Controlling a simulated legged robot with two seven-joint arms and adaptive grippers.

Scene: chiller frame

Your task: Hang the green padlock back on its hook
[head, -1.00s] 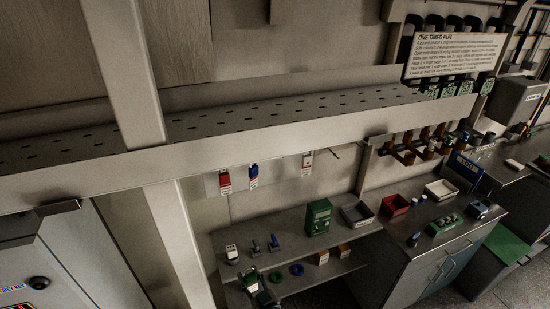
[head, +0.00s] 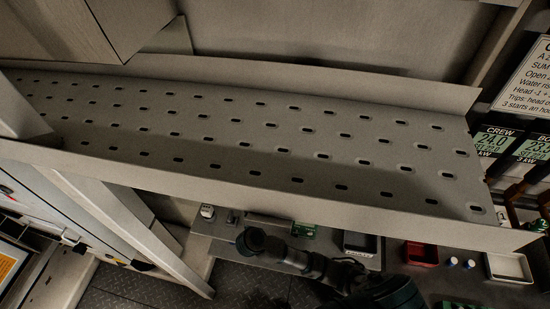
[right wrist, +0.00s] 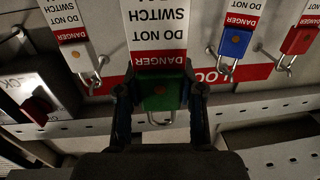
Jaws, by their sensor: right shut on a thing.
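In the right wrist view, which is upside down, my right gripper (right wrist: 160,100) is shut on the green padlock (right wrist: 160,90), one finger on each side. Its white and red danger tag (right wrist: 157,35) extends towards the picture's top, and its metal shackle (right wrist: 158,120) points to the picture's bottom. No hook is visible through the shackle. A blue padlock (right wrist: 236,43), a red padlock (right wrist: 299,40) and a pale padlock (right wrist: 80,60) hang on metal hooks on either side. The green padlock and gripper fingers are not seen in the head view. My left gripper is in neither current view.
A long perforated shelf (head: 260,130) crosses the head view and hides the hook area below it. My dark arm reaches in under its front edge. Small boxes and a red bin (head: 421,254) stand on the lower bench. A red switch knob (right wrist: 38,110) is at left in the wrist view.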

